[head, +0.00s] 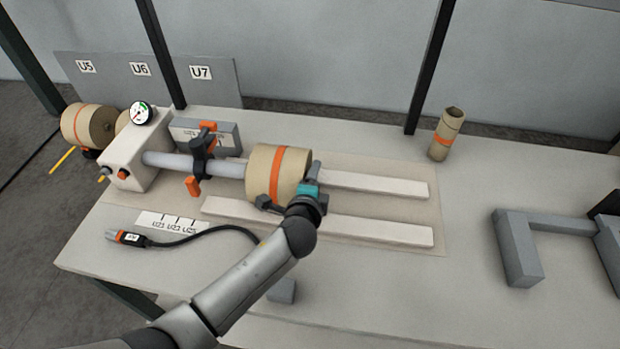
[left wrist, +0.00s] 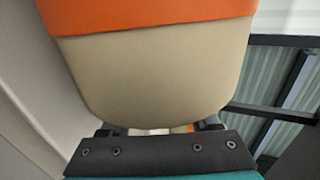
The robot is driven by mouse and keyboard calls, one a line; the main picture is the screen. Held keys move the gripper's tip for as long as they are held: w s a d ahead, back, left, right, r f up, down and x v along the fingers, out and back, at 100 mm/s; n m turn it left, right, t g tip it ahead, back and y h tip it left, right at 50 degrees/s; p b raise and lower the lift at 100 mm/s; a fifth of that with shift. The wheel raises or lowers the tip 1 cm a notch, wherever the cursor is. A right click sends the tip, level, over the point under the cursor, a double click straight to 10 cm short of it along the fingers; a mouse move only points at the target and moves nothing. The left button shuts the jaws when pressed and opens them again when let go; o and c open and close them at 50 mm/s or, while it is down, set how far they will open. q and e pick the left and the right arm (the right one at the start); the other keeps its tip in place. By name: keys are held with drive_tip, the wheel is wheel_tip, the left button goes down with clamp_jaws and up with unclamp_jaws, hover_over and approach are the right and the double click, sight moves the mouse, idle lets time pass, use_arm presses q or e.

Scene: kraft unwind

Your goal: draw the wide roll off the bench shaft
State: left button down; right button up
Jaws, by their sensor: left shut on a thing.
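The wide roll (head: 260,174) is tan with an orange band and sits at the right end of the grey bench shaft (head: 190,164). The shaft runs right from a white block (head: 146,160) and meets the roll's left side. How far it reaches inside the roll is hidden. My left gripper (head: 292,187) is shut on the roll, with a finger at its near side and one at its far side. In the left wrist view the roll (left wrist: 150,75) fills the middle above the gripper (left wrist: 157,130). My right gripper is in neither view.
A black clamp with orange handles (head: 201,160) stands around the shaft, left of the roll. Two pale rails (head: 380,229) lie on the bench. A black cable (head: 195,237) lies in front. A narrow upright roll (head: 449,135) and a grey bracket (head: 517,245) stand right.

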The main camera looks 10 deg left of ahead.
use_arm(q)
drive_tip(key=shift+d, duration=0.4)
drive_tip(key=shift+c, duration=0.2)
unclamp_jaws()
drive_tip(key=shift+a, duration=0.1)
drive_tip(key=shift+s, duration=0.1)
drive_tip(key=p+v, duration=0.2)
drive_tip(key=v, duration=1.3)
drive_tip(key=shift+p, duration=0.35)
drive_tip(key=shift+s+f, duration=0.1)
